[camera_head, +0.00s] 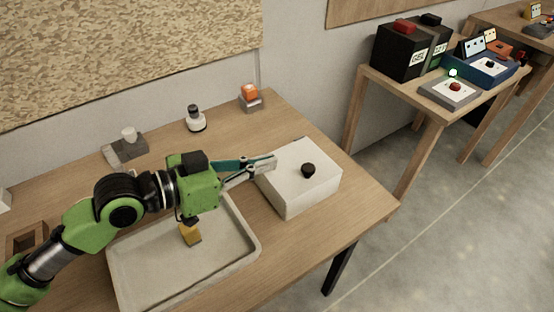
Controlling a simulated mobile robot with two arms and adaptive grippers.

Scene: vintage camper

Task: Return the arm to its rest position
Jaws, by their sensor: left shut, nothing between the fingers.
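My left arm, green and black, comes in from the left in the head view. Its left gripper (271,162) points right, with its fingers together and nothing between them. The fingertips are at the left edge of a white box (290,195) that has a black knob (308,170) on top. I cannot tell whether they touch the box or are above it. The gripper body is over the back part of a grey tray (248,243). A yellow block (190,235) is in the tray below the arm. My right gripper is not in view.
On the wooden table (353,212) stand a white-and-black object (195,119), an orange object on a grey base (250,97), a grey block with a white piece (125,147) and a wooden box (27,239). A second table with black boxes (400,58) stands back right.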

